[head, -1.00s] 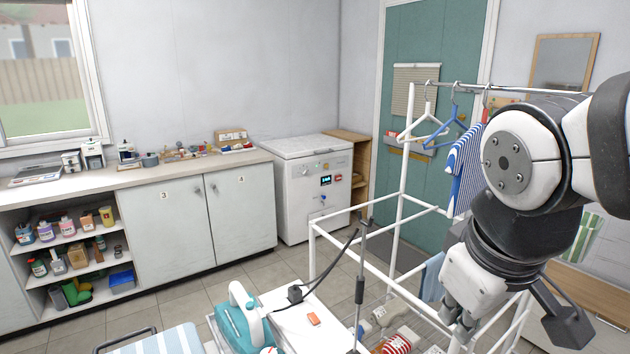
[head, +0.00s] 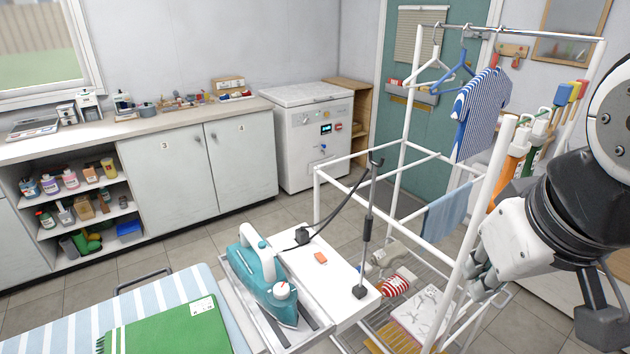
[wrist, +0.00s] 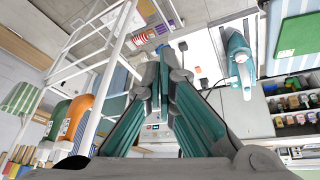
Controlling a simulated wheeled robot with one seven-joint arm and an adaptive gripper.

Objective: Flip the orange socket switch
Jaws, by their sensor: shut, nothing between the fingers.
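The orange switch (head: 321,258) is a small orange block on the white board (head: 345,283) beside the iron. A black plug with a dark cord (head: 302,236) sits just behind it on the same board. My gripper (head: 478,278) is at the right of the head view, shut and empty, by the white rack post. It is well to the right of the switch and apart from it. In the wrist view my gripper's fingers (wrist: 166,58) come together with nothing between them.
A teal iron (head: 265,278) stands left of the switch. A thin upright rod (head: 367,225) rises from the board's right side. The white drying rack (head: 487,200) with hangers and cloths stands between my arm and the board. A striped ironing surface (head: 75,318) lies front left.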

